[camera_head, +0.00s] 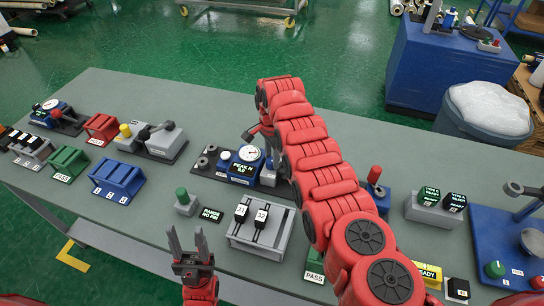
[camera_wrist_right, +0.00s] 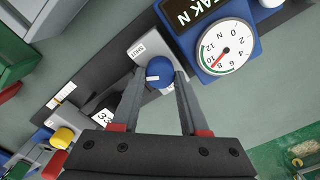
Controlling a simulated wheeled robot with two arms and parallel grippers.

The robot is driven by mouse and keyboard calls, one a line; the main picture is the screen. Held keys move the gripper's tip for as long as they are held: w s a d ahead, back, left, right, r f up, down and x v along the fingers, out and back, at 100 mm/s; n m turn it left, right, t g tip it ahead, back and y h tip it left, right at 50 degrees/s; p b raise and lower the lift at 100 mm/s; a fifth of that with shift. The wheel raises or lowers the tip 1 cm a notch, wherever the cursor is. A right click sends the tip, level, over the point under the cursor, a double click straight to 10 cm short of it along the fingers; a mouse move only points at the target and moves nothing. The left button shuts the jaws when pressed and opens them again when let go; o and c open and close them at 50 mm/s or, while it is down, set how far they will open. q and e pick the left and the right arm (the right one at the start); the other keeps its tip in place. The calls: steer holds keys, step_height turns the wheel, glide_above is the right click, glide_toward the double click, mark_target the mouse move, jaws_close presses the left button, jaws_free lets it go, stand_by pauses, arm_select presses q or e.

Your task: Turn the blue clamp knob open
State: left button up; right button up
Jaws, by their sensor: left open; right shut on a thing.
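The blue clamp knob (camera_wrist_right: 160,71) is in the right wrist view, on a grey block (camera_wrist_right: 146,45) with a label that reads SHUT. A white mark shows on the knob's face. My right gripper (camera_wrist_right: 160,82) has one finger on each side of the knob and is shut on it. In the head view my right arm (camera_head: 315,160) reaches over the PEAK N gauge unit (camera_head: 243,165), and the arm hides most of the clamp area. My left gripper (camera_head: 188,243) is open and empty at the table's front edge, fingers pointing up.
The round dial (camera_wrist_right: 226,46) is close beside the right gripper. A grey fixture (camera_head: 262,230) and a green-knobbed box (camera_head: 185,203) stand near the left gripper. Blue bins (camera_head: 117,182) and a green bin (camera_head: 69,163) sit left.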

jaws_close()
